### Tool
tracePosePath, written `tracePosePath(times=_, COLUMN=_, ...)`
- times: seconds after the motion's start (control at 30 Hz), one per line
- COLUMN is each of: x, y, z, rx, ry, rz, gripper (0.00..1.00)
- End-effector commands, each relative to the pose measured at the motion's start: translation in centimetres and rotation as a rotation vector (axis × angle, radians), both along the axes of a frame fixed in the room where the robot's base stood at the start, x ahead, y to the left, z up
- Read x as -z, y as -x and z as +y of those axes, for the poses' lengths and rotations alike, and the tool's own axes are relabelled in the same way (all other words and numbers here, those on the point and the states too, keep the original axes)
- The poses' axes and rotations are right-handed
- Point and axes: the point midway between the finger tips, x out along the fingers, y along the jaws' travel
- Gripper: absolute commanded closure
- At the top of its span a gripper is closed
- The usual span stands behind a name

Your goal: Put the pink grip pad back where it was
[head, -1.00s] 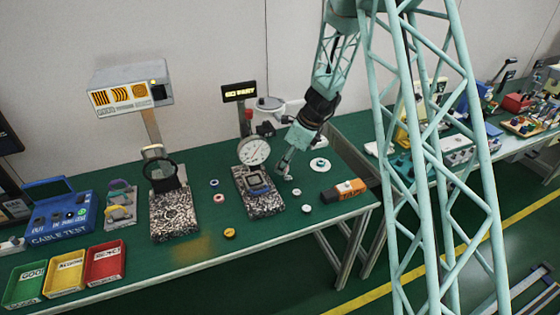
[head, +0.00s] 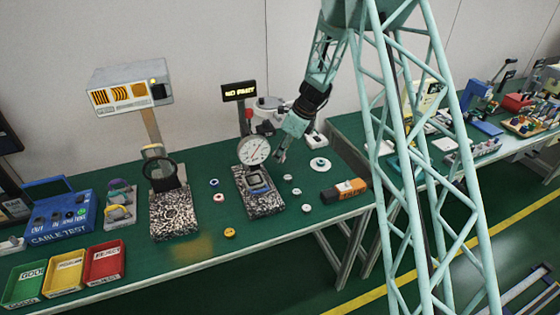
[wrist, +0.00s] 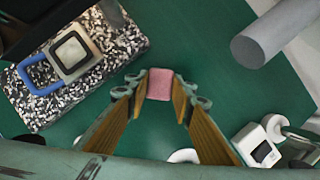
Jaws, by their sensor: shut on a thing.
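The pink grip pad (wrist: 160,84) is between my gripper's fingertips in the wrist view, with green bench top behind it. My gripper (wrist: 160,92) is shut on it. In the head view my gripper (head: 281,156) hangs above the bench, just right of the dial gauge (head: 254,150); the pad is too small to make out there. Below left of the gripper is a speckled stone plate (head: 266,205) carrying a blue frame and a pale square block. The stone plate also shows at upper left in the wrist view (wrist: 115,50), apart from the pad.
Several small round pieces lie right of the stone plate, with a larger white disc (head: 320,165) behind. An orange-and-black tape tool (head: 344,190) lies near the right end. A second speckled stand (head: 174,213) and coloured bins (head: 104,263) are left. My lattice column crosses the right side.

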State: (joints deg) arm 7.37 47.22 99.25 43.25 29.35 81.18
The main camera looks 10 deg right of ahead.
Motion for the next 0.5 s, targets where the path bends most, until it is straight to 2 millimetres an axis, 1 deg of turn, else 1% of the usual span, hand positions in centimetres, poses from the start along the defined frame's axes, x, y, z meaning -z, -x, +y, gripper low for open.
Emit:
tracePosePath(times=0.17, x=1.2, y=0.0, z=0.0, rx=0.0, ry=0.0, rz=0.0, gripper=0.89)
tracePosePath(times=0.33, x=3.0, y=0.0, z=0.0, rx=0.001, ry=0.0, rz=0.002, gripper=0.89)
tracePosePath(times=0.5, x=3.5, y=0.0, z=0.0, rx=0.0, ry=0.0, rz=0.0, gripper=0.89)
